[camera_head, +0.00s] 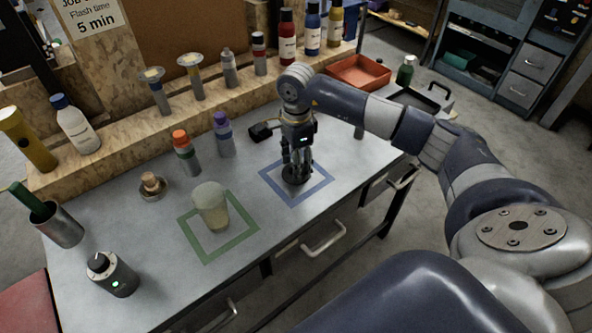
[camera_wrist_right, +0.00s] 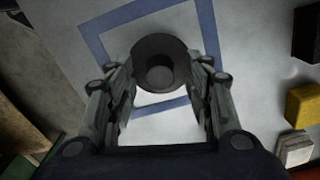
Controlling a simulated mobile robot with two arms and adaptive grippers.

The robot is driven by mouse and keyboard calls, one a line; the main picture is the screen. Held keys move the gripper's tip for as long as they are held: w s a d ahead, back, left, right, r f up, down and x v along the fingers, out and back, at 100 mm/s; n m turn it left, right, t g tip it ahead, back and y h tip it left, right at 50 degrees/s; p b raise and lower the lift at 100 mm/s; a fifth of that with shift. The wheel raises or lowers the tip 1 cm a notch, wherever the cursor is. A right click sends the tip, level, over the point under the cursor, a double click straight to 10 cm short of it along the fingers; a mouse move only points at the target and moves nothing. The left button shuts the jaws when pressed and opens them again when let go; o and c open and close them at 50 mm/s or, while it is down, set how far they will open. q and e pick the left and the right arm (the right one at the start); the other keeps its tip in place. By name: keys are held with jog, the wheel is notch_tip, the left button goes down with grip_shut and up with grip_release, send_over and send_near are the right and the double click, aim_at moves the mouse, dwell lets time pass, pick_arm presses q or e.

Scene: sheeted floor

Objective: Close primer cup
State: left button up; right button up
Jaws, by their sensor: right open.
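A dark round lid-like disc (camera_wrist_right: 147,50) with a small central knob lies within the blue square outline (camera_head: 318,187). My right gripper (camera_head: 297,172) points down over this disc. In the right wrist view its two fingers are open (camera_wrist_right: 160,78), one on each side of the disc's knob, with gaps visible. In the head view the gripper mostly hides the disc. My left gripper is not in view.
An orange-capped bottle (camera_head: 185,152) and a purple-capped bottle (camera_head: 223,134) stand behind the squares. A black knobbed device (camera_head: 112,274), a metal cup (camera_head: 56,225) and a small stoppered dish (camera_head: 152,186) are at left. A wooden ledge with bottles runs along the back.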

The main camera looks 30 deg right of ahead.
jog(key=c, duration=0.9)
jog(key=shift+r, duration=0.15)
jog(key=shift+r, duration=0.2)
jog(key=r+b, duration=0.1)
jog(key=r, duration=0.1)
jog(key=shift+s+r+b, duration=0.35)
jog(key=shift+s+b, duration=0.05)
jog(key=s+b, duration=0.1)
jog(key=s, duration=0.4)
jog(key=s+a+r+b, duration=0.1)
jog(key=s, duration=0.4)
jog(key=s+a+b, duration=0.1)
jog(key=s, duration=0.4)
jog(key=shift+a+r+b, duration=0.15)
jog(key=shift+r+b, duration=0.2)
jog(key=shift+b, duration=0.05)
